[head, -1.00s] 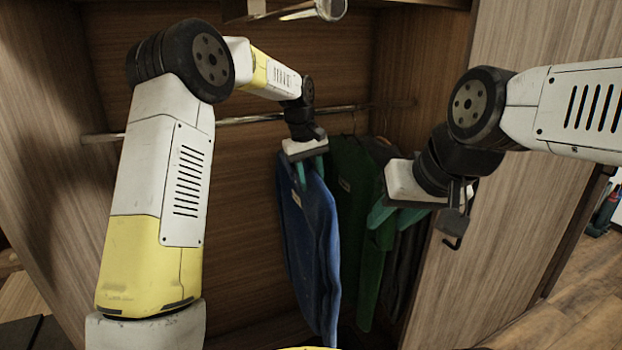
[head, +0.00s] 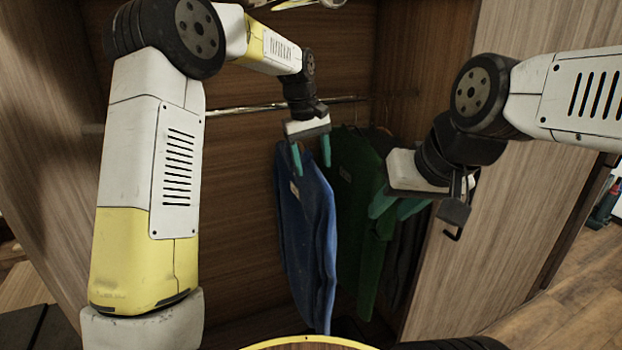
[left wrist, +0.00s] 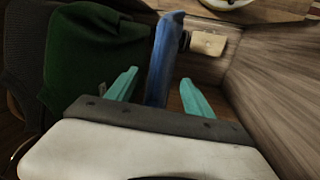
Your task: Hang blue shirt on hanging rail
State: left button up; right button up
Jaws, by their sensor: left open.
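The blue shirt (head: 305,235) hangs upright in the wardrobe below the hanging rail (head: 245,109). It also shows edge-on in the left wrist view (left wrist: 162,60). My left gripper (head: 311,156) is at the top of the shirt, just below the rail, with its fingers apart. In the left wrist view, the left gripper's fingers (left wrist: 160,92) stand on either side of the shirt, with gaps. The hanger's hook and its contact with the rail are hidden behind my gripper. My right gripper (head: 397,206) is open and empty, in front of the clothes on the right.
A green garment (head: 355,200) hangs right beside the blue shirt, with darker clothes behind it. These also show at the left of the left wrist view (left wrist: 85,60). The wardrobe's right wall (head: 480,240) is close to my right arm. The rail's left part is free of clothes.

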pick_arm(q)
jog(key=s+r, duration=0.1)
jog(key=s, duration=1.2)
jog(key=s+a+r+m+t, duration=0.2)
jog(key=s+a, duration=0.6)
jog(key=s+a+r+m+t, duration=0.2)
jog(key=s+a+t, duration=0.1)
jog(key=s+a, duration=0.5)
jog(key=shift+s+r, duration=0.3)
jog(key=shift+s, duration=0.25)
jog(key=shift+a, duration=0.1)
